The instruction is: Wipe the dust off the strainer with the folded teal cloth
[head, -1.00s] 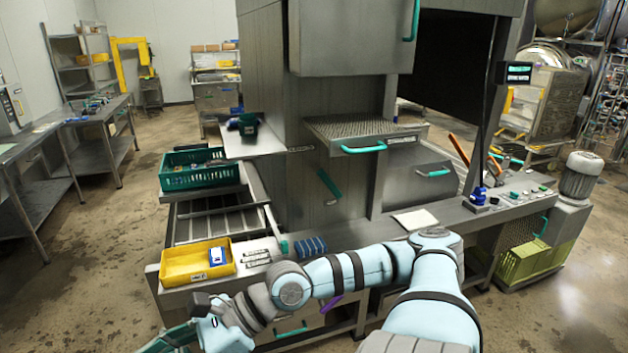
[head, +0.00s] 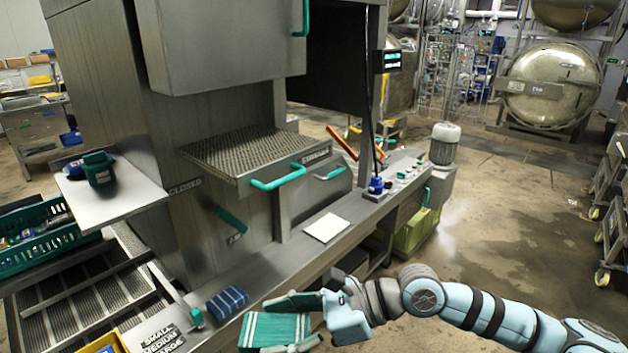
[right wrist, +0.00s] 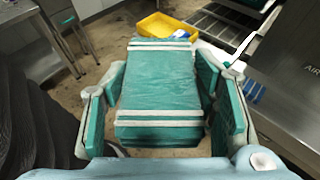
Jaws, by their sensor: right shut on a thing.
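The folded teal cloth with white stripes (head: 275,328) is in my right gripper (head: 290,322), held near the front edge of the steel counter. In the right wrist view the cloth (right wrist: 158,85) lies between the two teal finger pads. The strainer appears to be the perforated metal tray (head: 245,150) with a teal handle (head: 278,177), set in the machine front. It is up and away from the cloth, not touching it. Any dust on it is too faint to make out. My left gripper is not in view.
A blue striped pad (head: 227,302) and a white sheet (head: 327,228) lie on the counter. A green crate (head: 45,245) and a shelf (head: 115,200) with a dark green-blue item are at left. A yellow bin (right wrist: 166,27) shows in the right wrist view. Open floor lies at right.

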